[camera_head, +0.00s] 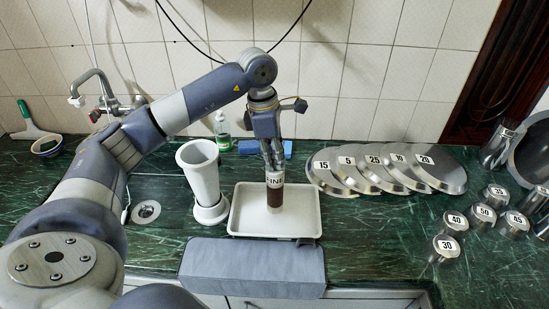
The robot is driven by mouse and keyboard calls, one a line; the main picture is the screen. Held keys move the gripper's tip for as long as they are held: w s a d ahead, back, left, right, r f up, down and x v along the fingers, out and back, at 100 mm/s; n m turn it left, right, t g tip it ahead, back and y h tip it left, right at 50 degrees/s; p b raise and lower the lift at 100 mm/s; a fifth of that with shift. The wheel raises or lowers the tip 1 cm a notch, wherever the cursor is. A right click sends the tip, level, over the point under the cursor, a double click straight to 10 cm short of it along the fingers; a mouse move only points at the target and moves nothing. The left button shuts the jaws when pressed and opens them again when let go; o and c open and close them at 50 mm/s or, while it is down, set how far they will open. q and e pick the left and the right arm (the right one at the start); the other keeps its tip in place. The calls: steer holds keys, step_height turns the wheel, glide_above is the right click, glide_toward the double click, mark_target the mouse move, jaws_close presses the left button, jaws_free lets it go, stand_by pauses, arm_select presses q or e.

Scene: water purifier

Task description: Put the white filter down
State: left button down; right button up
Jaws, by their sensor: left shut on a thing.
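My left gripper (272,164) points down over the white tray (237,214) and is shut on the top of an upright filter. The filter (275,198) has a white band with dark lettering at the top, a dark brown body and a pale lower end. Its lower end is over the tray; I cannot tell whether it touches the tray floor. A white, open-topped cylindrical housing (203,180) stands just left of the tray. My right gripper is not in view.
Numbered steel discs (440,172) overlap right of the tray, with small numbered weights (446,248) nearer the front right. A tap (104,92) and drain (146,211) are at left. A bottle (222,130) stands behind.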

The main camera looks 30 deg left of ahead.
mark_target(275, 185)
arm_select(q)
steer(key=shift+w+a, duration=0.35)
steer(key=shift+w, duration=0.25)
step_height(275, 185, down, 3)
steer(key=shift+r+p, duration=0.1)
steer(key=shift+p, duration=0.9)
steer(key=shift+f, duration=0.45)
steer(key=shift+f, duration=0.2)
steer(key=c, duration=1.7)
jaws_free()
steer(key=shift+o, duration=0.2)
steer(key=shift+r, duration=0.2)
